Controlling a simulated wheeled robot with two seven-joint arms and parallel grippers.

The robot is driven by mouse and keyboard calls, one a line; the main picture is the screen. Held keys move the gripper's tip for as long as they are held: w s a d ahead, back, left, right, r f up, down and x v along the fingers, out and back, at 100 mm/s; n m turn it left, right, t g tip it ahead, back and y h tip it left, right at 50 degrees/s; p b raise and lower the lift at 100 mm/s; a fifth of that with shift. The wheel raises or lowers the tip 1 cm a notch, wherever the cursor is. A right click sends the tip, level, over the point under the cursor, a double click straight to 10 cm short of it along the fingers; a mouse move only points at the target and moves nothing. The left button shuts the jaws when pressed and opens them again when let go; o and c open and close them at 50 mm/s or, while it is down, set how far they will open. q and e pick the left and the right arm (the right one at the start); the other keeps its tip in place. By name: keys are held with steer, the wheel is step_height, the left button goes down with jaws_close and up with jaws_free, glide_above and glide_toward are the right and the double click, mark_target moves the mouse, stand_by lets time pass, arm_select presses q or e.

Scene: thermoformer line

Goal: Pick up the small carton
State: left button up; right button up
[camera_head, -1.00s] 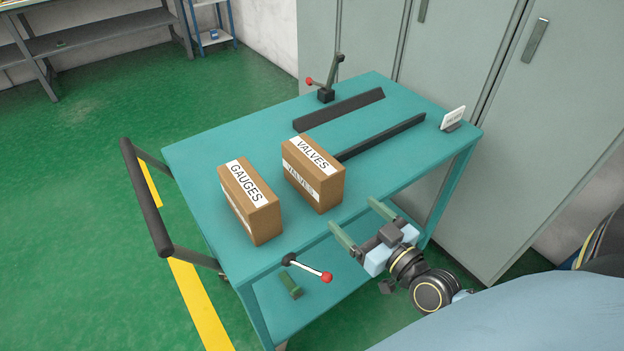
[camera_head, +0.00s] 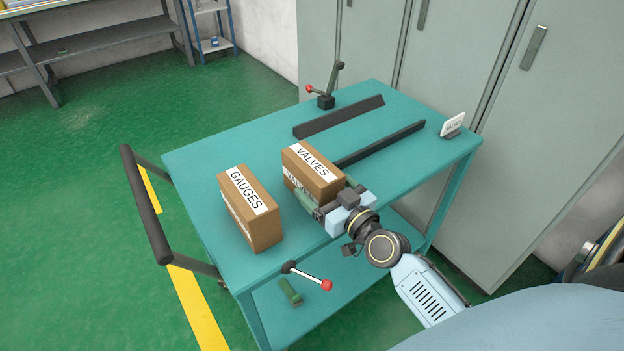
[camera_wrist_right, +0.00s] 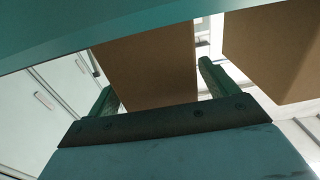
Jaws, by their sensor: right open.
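Two brown cartons stand on the teal cart top. The VALVES carton (camera_head: 313,168) is the smaller-looking one, and the GAUGES carton (camera_head: 250,208) stands to its left. My right gripper (camera_head: 328,192) is open at the near face of the VALVES carton, with one green finger on each side of it. In the right wrist view, the VALVES carton (camera_wrist_right: 150,65) shows between the two fingers (camera_wrist_right: 160,85), with a visible gap at the right finger. The GAUGES carton (camera_wrist_right: 275,50) is outside the right finger. My left gripper is not in view.
The teal cart (camera_head: 215,150) also carries two dark bars (camera_head: 340,116), a red-knobbed lever clamp (camera_head: 325,98) at the back and a small sign (camera_head: 452,125). Another red-knobbed lever (camera_head: 312,277) juts from the near edge. Grey cabinets (camera_head: 440,120) stand close behind.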

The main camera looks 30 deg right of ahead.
steer(key=shift+w+a, duration=0.1)
steer(key=shift+w, duration=0.9)
steer(key=shift+r, duration=0.1)
steer(key=c, duration=1.3)
